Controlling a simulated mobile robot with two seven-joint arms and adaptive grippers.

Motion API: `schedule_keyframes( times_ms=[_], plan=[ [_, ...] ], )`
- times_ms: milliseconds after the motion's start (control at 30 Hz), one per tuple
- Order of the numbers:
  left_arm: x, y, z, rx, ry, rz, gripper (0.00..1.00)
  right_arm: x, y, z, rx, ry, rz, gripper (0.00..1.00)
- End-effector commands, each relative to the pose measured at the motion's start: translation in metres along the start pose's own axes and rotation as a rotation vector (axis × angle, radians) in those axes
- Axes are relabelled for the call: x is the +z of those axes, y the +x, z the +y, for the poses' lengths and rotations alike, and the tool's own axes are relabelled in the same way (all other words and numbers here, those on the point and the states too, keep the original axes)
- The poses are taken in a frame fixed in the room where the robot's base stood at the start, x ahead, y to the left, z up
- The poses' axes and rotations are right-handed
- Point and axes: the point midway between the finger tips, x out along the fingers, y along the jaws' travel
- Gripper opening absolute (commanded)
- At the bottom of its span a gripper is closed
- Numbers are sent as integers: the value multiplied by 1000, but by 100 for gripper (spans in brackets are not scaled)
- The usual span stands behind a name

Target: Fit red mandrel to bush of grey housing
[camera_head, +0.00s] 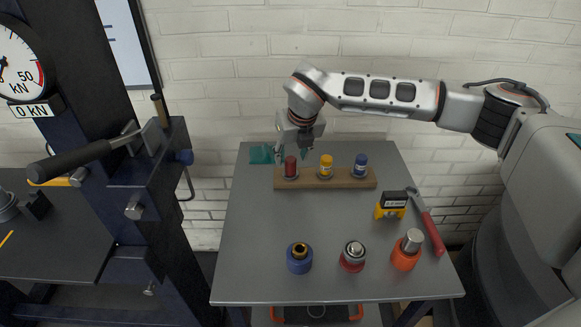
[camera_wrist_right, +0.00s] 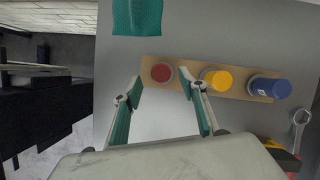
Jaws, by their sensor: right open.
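The red mandrel (camera_head: 291,167) stands upright at the left end of a wooden rack (camera_head: 334,182); it also shows in the right wrist view (camera_wrist_right: 161,73). My right gripper (camera_head: 294,152) is open and empty, just above and behind the red mandrel in the head view. In the right wrist view its fingertips (camera_wrist_right: 161,82) are spread to either side of the mandrel, apart from it. I cannot tell which is the grey housing.
A yellow mandrel (camera_head: 326,166) and a blue mandrel (camera_head: 360,166) share the rack. A teal cloth (camera_head: 261,154) lies behind left. A yellow-black gauge (camera_head: 391,205) and a red-handled wrench (camera_head: 432,232) lie right. A dark press (camera_head: 150,190) stands left. The table's middle is clear.

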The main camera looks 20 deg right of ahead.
Motion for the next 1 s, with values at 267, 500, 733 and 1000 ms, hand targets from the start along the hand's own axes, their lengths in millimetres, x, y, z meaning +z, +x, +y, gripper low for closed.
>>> schedule_keyframes(
  times_ms=[267, 500, 733, 1000],
  plan=[
    [-8, -5, -1, 0, -1, 1, 40, 2, 36, -2, 0, -1, 1, 42],
    [-8, -5, -1, 0, -1, 1, 40, 2, 40, -2, 1, -2, 0, 42],
    [-9, -5, -1, 0, -1, 3, 40, 2, 40, -2, 1, -1, 0, 0],
    [-10, -4, -1, -1, -1, 5, 40, 3, 38, -2, 2, -1, -3, 0]
  ],
)
